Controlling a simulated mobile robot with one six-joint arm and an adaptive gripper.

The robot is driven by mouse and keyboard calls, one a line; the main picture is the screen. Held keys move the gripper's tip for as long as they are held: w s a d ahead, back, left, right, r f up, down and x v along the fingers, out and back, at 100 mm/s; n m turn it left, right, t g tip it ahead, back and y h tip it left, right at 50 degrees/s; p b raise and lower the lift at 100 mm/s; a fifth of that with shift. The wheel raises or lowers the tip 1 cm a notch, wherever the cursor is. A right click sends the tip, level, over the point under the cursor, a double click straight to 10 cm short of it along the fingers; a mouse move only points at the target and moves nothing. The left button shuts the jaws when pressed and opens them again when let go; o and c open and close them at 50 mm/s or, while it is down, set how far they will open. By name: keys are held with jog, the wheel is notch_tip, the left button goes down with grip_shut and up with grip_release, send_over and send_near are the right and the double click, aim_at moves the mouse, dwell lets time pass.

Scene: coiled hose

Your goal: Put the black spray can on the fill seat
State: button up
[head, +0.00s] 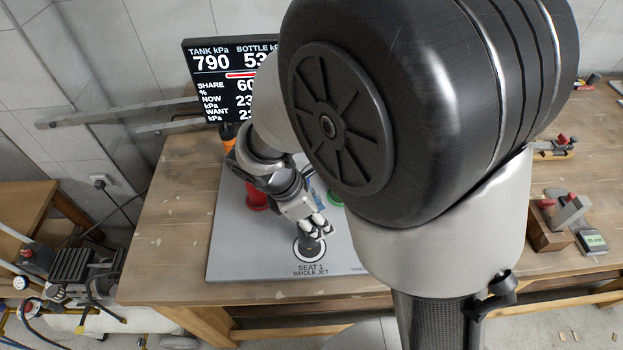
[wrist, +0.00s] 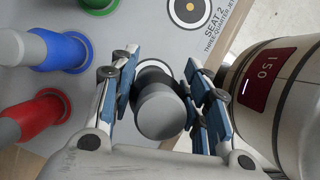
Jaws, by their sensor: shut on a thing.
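The black spray can (head: 312,244) shows as a dark grey upright cylinder below my gripper (head: 318,226) in the head view. In the wrist view its grey end (wrist: 161,113) lies between the two blue-padded fingers of my gripper (wrist: 168,105), which are shut on it. A black rim shows behind it. The can is over the ringed seat marked SEAT 1 WHOLE JET (head: 296,252); I cannot tell whether its base touches the seat. SEAT 2 (wrist: 187,12), marked three quarter jet, is empty in the wrist view. No visible label says which is the fill seat.
A red-collared cylinder (wrist: 38,115) and a blue-collared one (wrist: 65,50) stand on the grey board (head: 228,262). A display (head: 215,80) stands behind. My arm hides the board's right side.

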jog(key=shift+f+b, duration=0.85)
jog(key=shift+f, duration=1.25)
jog(key=shift+f, duration=0.1)
jog(key=o, duration=1.2)
jog(key=shift+o, duration=0.2)
jog(key=p+v, duration=0.5)
jog(key=v, duration=0.7)
jog(key=s+d+r+m+t+y, duration=0.3)
jog(key=s+d+r+m, duration=1)
jog(key=m, duration=0.7)
jog(key=shift+d+m+t+y, duration=0.3)
jog(key=shift+y, duration=0.3)
